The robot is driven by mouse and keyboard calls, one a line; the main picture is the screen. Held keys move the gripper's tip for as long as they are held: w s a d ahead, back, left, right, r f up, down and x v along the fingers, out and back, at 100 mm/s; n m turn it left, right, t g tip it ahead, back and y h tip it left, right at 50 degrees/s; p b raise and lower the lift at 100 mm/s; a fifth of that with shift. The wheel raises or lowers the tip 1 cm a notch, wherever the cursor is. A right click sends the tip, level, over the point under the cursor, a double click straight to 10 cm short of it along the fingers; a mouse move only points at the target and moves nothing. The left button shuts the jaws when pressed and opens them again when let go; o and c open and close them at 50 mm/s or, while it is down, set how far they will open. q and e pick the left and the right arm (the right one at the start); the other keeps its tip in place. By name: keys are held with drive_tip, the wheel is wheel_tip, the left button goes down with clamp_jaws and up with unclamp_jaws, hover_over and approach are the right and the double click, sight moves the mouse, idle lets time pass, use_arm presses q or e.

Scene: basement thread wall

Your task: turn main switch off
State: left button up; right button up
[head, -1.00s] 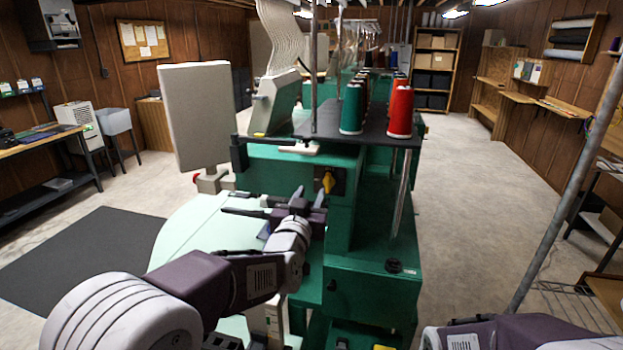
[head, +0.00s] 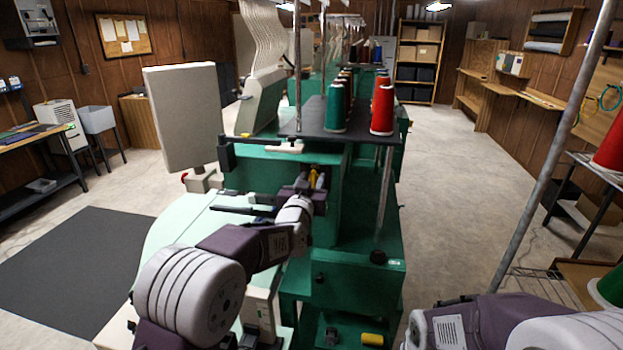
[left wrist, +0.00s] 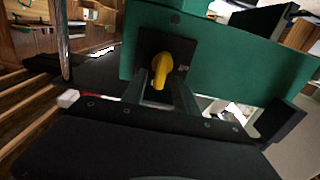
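The main switch is a yellow rotary handle (head: 313,178) on a dark plate on the green machine's near face. In the left wrist view the yellow handle (left wrist: 162,69) looks close to upright, its lower end leaning slightly left. My left gripper (head: 308,187) is right at the switch and partly covers it in the head view. In the left wrist view its two fingers (left wrist: 161,92) are apart, one on each side of the handle's lower end. I cannot tell whether they touch it. My right arm shows at the bottom right, but its gripper is out of view.
A grey panel (head: 184,115) stands left of the switch. A thread shelf (head: 310,120) with green (head: 337,105) and red cones (head: 383,108) lies above it. A metal pole (head: 549,150) rises at the right. The floor aisle (head: 450,160) to the right is clear.

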use_arm(q)
clamp_jaws()
drive_tip(key=shift+a+f+n+b, duration=0.15)
drive_tip(key=shift+n+b, duration=0.45)
drive_tip(key=shift+b, duration=0.35)
drive_tip(key=n+b, duration=0.4)
drive_tip(key=n, duration=0.1)
drive_tip(key=a+f+n+b, duration=0.1)
drive_tip(key=n+b, duration=0.4)
drive_tip(key=n, duration=0.1)
drive_tip(key=n+b, duration=0.4)
drive_tip(key=n, duration=0.1)
drive_tip(key=shift+w+a+f+b, duration=0.15)
drive_tip(key=shift+a+f+b, duration=0.15)
drive_tip(key=shift+a, duration=0.05)
drive_tip(key=shift+n, duration=0.5)
